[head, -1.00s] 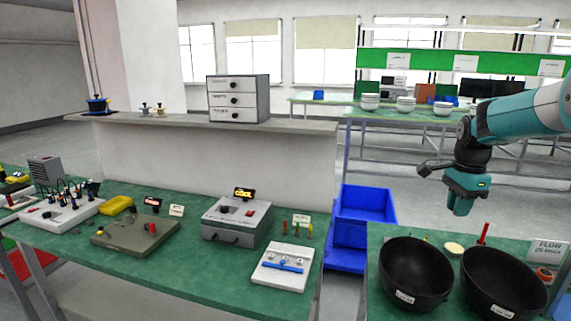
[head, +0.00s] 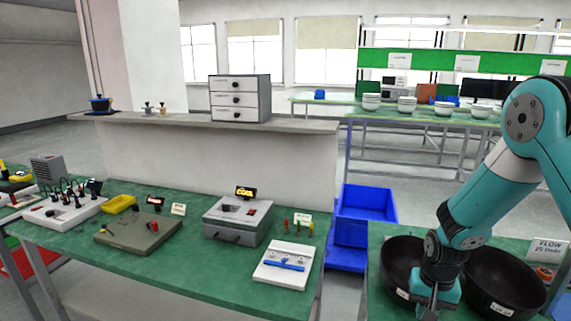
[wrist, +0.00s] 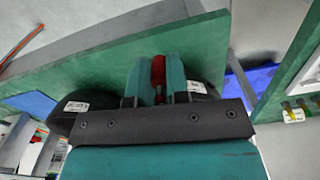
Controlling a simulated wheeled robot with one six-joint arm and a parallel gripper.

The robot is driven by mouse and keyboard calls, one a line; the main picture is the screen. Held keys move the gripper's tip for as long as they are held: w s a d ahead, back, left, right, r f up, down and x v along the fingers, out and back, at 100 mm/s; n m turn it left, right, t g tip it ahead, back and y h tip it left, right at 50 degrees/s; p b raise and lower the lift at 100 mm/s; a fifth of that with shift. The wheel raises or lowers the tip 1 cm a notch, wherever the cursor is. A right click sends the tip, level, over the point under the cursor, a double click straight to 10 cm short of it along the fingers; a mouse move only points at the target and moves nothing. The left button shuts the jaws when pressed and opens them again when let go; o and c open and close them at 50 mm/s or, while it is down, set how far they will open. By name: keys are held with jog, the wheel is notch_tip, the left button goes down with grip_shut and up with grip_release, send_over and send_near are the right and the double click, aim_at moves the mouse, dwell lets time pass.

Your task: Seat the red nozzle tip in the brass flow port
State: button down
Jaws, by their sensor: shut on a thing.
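My gripper (wrist: 159,80) is shut on the red nozzle tip (wrist: 158,68), whose red side shows between the two teal fingers in the wrist view. In the head view my gripper (head: 428,305) is low in front of the two black bowls, and the tip cannot be made out there. A brass-orange ring (head: 545,272), which looks like the flow port, sits at the right of the green bench, under the FLOW sign (head: 547,248). The gripper is apart from it, to its left. The port's opening is too small to make out.
Two black bowls, left (head: 398,262) and right (head: 505,280), stand on the right bench, partly behind my arm. Blue bins (head: 365,203) stand between the benches. The left bench holds a grey box (head: 237,218) and a white fixture (head: 284,264).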

jog(key=s+a+f+n, duration=0.2)
jog(key=s+f+n, duration=0.25)
jog(key=s, duration=0.25)
notch_tip(320, 180, down, 9)
jog(key=b, duration=1)
jog(key=shift+w+a+f, duration=0.15)
jog(key=shift+w+f, duration=0.05)
jog(key=shift+w, duration=0.05)
jog(key=shift+r, duration=0.1)
